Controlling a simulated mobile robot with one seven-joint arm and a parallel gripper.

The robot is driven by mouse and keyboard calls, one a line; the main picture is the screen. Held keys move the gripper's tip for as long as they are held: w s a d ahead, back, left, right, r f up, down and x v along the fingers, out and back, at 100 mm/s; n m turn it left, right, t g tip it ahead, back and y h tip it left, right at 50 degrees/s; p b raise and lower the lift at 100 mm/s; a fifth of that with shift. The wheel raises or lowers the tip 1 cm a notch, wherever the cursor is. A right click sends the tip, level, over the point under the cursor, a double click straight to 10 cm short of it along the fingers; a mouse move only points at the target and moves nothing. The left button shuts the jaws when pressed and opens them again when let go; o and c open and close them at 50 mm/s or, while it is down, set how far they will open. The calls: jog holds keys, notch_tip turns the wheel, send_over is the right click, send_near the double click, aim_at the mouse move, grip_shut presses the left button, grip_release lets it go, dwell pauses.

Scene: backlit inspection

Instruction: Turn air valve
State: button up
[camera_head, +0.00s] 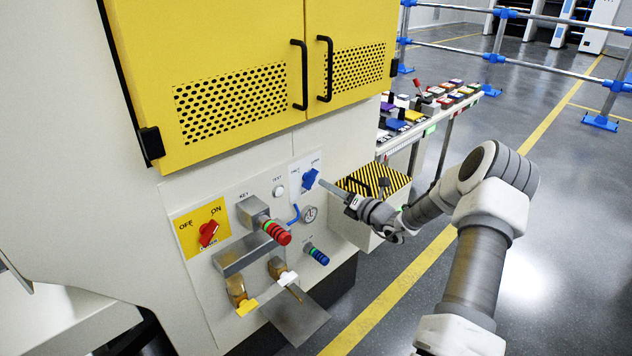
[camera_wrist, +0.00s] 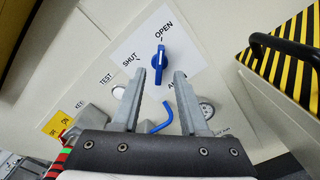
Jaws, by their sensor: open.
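The air valve is a blue knob (camera_head: 310,179) on a white plate on the cream panel. In the wrist view the blue knob (camera_wrist: 160,60) sits between the marks SHUT and OPEN, its long axis roughly toward OPEN. I cannot tell which end is its pointer. My gripper (camera_head: 324,184) is close in front of the plate, on the right of the knob. In the wrist view my gripper (camera_wrist: 168,78) is open and empty, its fingertips just below the knob, with the knob's lower end near the left tip. I cannot tell whether they touch.
A red OFF/ON switch (camera_head: 208,233), a red-handled key block (camera_head: 275,232), a test button (camera_head: 279,191) and a gauge (camera_head: 309,214) share the panel. A striped-lid box (camera_head: 374,181) stands close on the right.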

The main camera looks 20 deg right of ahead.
aim_at(315, 178)
jog(key=x, duration=0.6)
jog(key=shift+w+b, duration=0.1)
jog(key=shift+b, duration=0.2)
jog(key=shift+c, duration=0.3)
grip_shut()
